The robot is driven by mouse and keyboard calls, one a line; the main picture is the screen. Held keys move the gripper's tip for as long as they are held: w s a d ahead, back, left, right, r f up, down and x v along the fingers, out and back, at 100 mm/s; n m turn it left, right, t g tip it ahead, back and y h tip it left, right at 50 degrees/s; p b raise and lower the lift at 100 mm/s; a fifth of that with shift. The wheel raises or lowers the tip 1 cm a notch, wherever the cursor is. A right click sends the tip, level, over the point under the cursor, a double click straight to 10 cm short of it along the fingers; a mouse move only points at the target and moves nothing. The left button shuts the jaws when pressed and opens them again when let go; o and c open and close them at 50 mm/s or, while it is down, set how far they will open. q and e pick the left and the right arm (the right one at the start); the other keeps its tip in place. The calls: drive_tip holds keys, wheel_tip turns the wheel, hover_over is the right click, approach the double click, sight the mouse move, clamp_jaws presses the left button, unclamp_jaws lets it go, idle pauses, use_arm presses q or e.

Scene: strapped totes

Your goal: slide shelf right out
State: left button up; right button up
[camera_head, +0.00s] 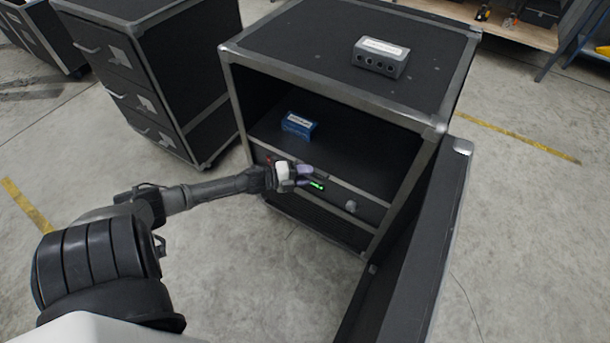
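A black case (340,40) with grey metal edges stands open in front of me. Inside it is a shelf (345,158) with a light front edge, and a blue box (298,125) with a white label sits on its left part. My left gripper (312,180) is at the shelf's front edge, left of the middle. It covers part of that edge, and I cannot tell whether its fingers touch or grip it. A small round knob-like part (351,206) shows right of the gripper. My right gripper is not in view.
The case's open door (420,245) swings out toward me on the right. A grey box with round ports (381,57) rests on the case top. A black drawer cabinet (150,75) stands at the left. Concrete floor (240,270) in front is clear.

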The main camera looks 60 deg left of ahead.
use_arm(q)
clamp_jaws()
idle(0.6)
